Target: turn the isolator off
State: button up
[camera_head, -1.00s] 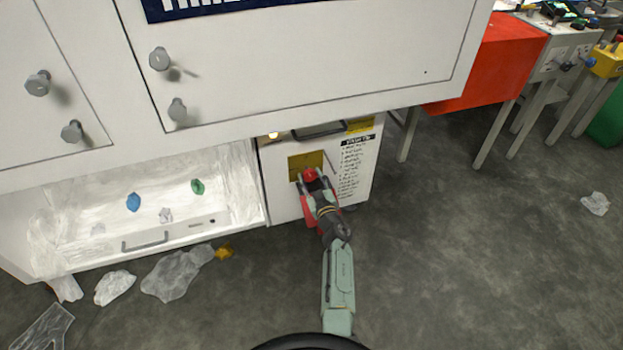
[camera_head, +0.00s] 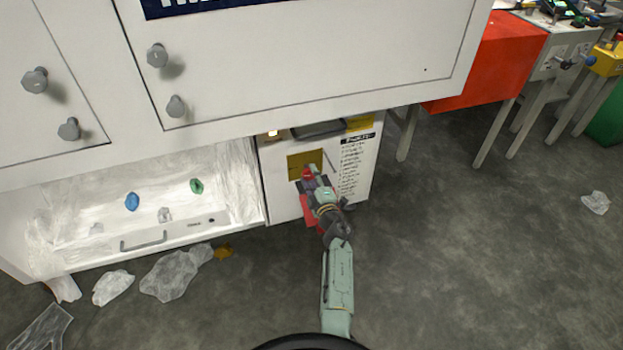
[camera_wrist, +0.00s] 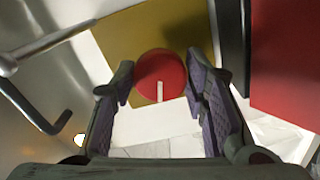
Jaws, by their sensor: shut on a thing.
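The isolator is a round red knob (camera_head: 307,173) on a yellow plate (camera_head: 297,161) on the white cabinet's front. In the wrist view the red knob (camera_wrist: 158,72) shows a short white mark at its lower edge, and the yellow plate (camera_wrist: 125,35) looks tilted. My gripper (camera_head: 311,178) is at the knob. In the wrist view its two dark fingers lie on either side of the knob, shut on it. The fingers hide part of the knob's sides, so exact contact is hard to see.
A handle (camera_head: 318,130) and a printed list (camera_head: 354,166) are on the cabinet. A red panel (camera_wrist: 285,60) stands close right of my fingers, and a bent metal rod (camera_wrist: 35,105) is at left. Plastic scraps (camera_head: 175,275) lie on the floor.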

jog(key=shift+n+b, duration=0.35)
jog(key=shift+n, duration=1.35)
jog(key=o, duration=1.1)
